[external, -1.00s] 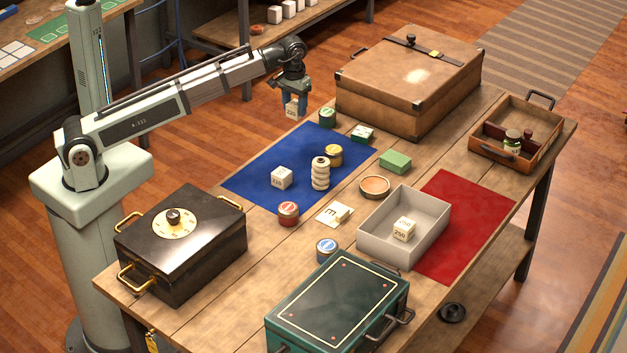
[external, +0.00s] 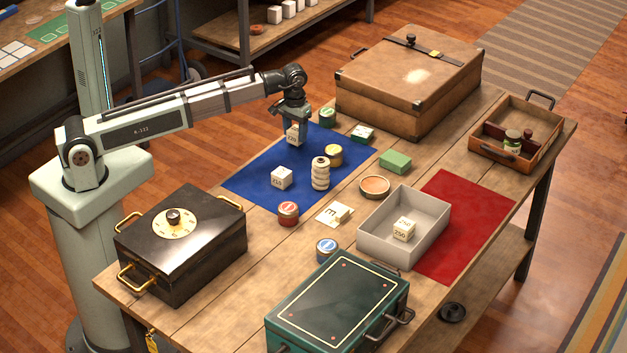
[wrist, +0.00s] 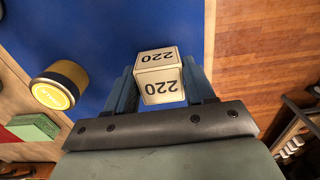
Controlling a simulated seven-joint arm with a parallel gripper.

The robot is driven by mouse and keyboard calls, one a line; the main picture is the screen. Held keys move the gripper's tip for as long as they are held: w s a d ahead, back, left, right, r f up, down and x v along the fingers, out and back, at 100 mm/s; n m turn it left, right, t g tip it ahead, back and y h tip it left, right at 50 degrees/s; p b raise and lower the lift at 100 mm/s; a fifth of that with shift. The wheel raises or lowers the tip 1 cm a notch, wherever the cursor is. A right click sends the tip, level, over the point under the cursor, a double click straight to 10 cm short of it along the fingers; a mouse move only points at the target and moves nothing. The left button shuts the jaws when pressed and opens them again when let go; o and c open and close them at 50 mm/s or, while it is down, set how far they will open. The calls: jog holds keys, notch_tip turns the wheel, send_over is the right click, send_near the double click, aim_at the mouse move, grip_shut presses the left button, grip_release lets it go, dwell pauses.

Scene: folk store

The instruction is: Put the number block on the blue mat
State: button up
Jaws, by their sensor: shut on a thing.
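A cream number block (external: 293,138) marked 220 is held between the fingers of my gripper (external: 295,128), over the far part of the blue mat (external: 250,185). In the wrist view the block (wrist: 160,85) sits between the two blue fingers, with the blue mat (wrist: 110,35) behind it; whether it touches the mat I cannot tell. Another number block (external: 281,178) stands on the mat, its marking hard to read. A third block (external: 403,230), marked 250, sits in the grey open box (external: 376,244).
A stack of pale rings (external: 320,174) and a yellow tin (external: 333,155) stand on the mat. A red tin (external: 288,213) is at its near edge. A green tin (external: 327,118) is at its far edge. A brown suitcase (external: 395,90) stands behind. The far-left mat area is clear.

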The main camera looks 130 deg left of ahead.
aim_at(295, 130)
jog(key=shift+f, duration=0.8)
jog(key=shift+f, duration=0.1)
jog(key=o, duration=1)
notch_tip(295, 130, up, 12)
jog(key=shift+r, duration=0.15)
jog(key=shift+o, duration=0.2)
